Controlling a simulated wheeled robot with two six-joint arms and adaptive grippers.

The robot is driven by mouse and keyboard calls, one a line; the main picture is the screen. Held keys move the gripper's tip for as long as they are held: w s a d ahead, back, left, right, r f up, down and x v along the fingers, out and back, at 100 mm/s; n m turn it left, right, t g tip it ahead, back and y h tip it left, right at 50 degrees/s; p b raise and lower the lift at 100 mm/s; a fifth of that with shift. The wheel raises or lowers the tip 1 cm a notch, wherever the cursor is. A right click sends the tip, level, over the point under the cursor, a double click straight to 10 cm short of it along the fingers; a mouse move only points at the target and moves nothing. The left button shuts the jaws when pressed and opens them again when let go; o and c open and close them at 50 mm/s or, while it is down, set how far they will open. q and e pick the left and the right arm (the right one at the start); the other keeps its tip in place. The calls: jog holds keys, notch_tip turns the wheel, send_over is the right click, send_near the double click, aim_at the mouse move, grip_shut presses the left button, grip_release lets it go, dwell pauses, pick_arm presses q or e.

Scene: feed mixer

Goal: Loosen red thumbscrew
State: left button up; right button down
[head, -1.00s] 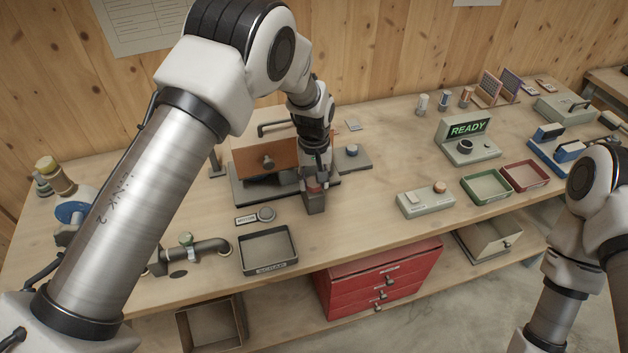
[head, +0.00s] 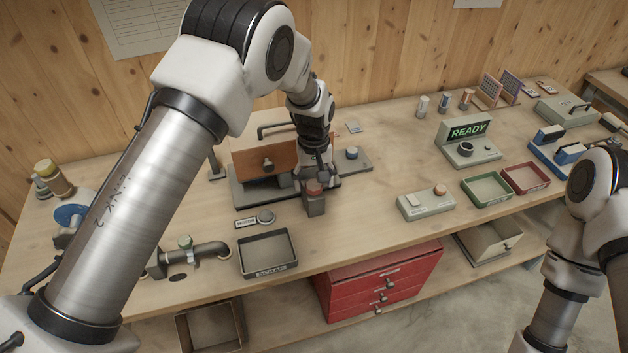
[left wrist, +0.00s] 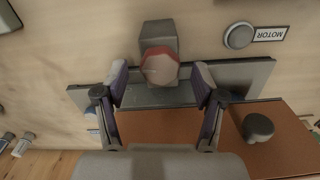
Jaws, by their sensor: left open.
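The red thumbscrew (head: 314,187) sits on top of a small grey block (head: 315,205) at the front edge of the mixer's dark base plate. In the left wrist view the red thumbscrew (left wrist: 159,66) shows its faceted top just beyond the fingertips, on the grey block (left wrist: 157,32). My left gripper (head: 316,172) is just behind and above the thumbscrew in the head view. In the left wrist view its fingers (left wrist: 160,80) are spread wide and empty, apart from the thumbscrew. My right gripper is not in view; only its arm shows at the right.
A brown panel with a dark knob (head: 267,163) stands left of the gripper. A MOTOR button (head: 266,216) and a scrap tray (head: 268,271) lie to the front left. A grey box with an orange knob (head: 427,203) stands right.

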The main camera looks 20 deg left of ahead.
aim_at(314, 184)
pick_arm(q)
notch_tip(314, 184, up, 11)
jog(key=shift+w, duration=0.15)
